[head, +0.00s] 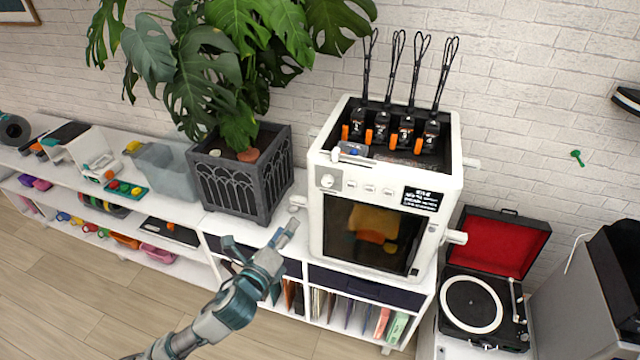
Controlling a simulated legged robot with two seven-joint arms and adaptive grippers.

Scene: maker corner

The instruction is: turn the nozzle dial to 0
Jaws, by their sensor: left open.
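A white box-shaped machine (318,225) stands on the low white shelf, with a dark front window and an orange shape behind it. A round white dial (327,181) sits at the upper left of its front panel, left of several small buttons. The dial's marks are too small to read, so I cannot tell its setting. My left gripper (262,238) is open and empty, in front of the shelf, below and left of the dial and apart from the machine. My right gripper is not in view.
A large plant in a dark patterned pot (228,187) stands left of the machine. Black looped tools (407,130) rise from its open top. A record player (472,305) with a red-lined lid is at the right. The floor (60,300) at lower left is clear.

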